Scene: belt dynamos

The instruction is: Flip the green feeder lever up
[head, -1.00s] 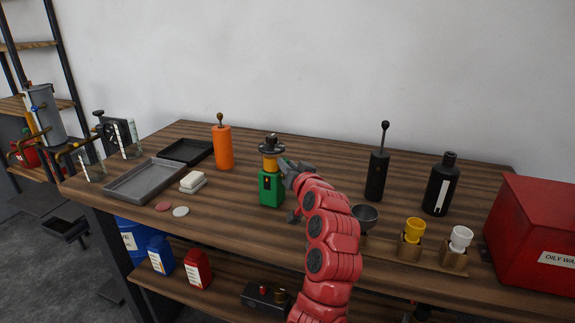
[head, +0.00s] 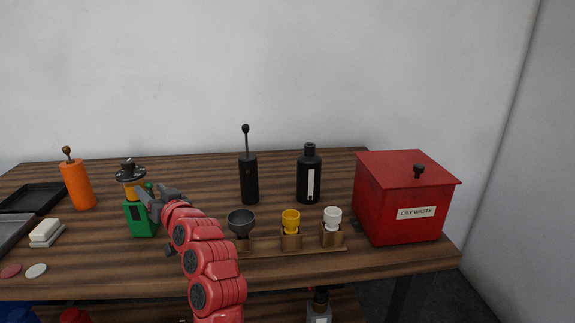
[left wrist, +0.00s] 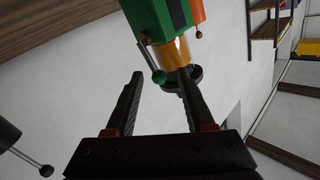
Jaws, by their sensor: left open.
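The green feeder (head: 141,220) stands upright on the bench at the left, with an amber band and a black cap on top. It also shows upside down in the left wrist view (left wrist: 163,18). Its lever is a thin metal rod with a green ball (left wrist: 158,77); the ball lies toward the cap end, beside the amber band, and also shows in the head view (head: 149,187). My left gripper (head: 160,196) is open at the feeder's right side. In the wrist view the ball appears between its fingertips; contact cannot be told. My right gripper is not in view.
An orange cylinder (head: 77,185) stands left of the feeder.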

